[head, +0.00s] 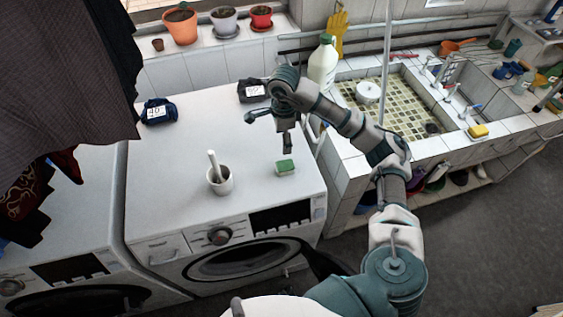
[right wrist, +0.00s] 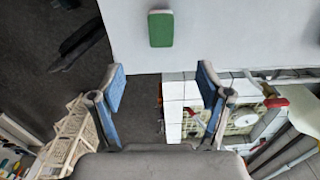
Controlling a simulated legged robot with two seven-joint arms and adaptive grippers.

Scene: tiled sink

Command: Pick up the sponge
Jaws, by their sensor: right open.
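A green sponge (head: 286,167) with a paler side lies on the white top of the washing machine (head: 155,205), near its front right. It also shows in the right wrist view (right wrist: 160,28), near the top centre, ahead of the fingertips. My right gripper (head: 268,133) is above the machine top, behind and a little left of the sponge in the head view. In the right wrist view my right gripper (right wrist: 162,86) is open and empty, with its blue-padded fingers wide apart and not touching the sponge. My left gripper is not in view.
A white mortar with a pestle (head: 219,180) stands left of the sponge. A white bottle (head: 323,65) stands behind my arm. Dark labelled bundles (head: 159,111) lie towards the machine's back. A yellow sponge (head: 478,131) lies on the sink edge. Dark clothes hang at left.

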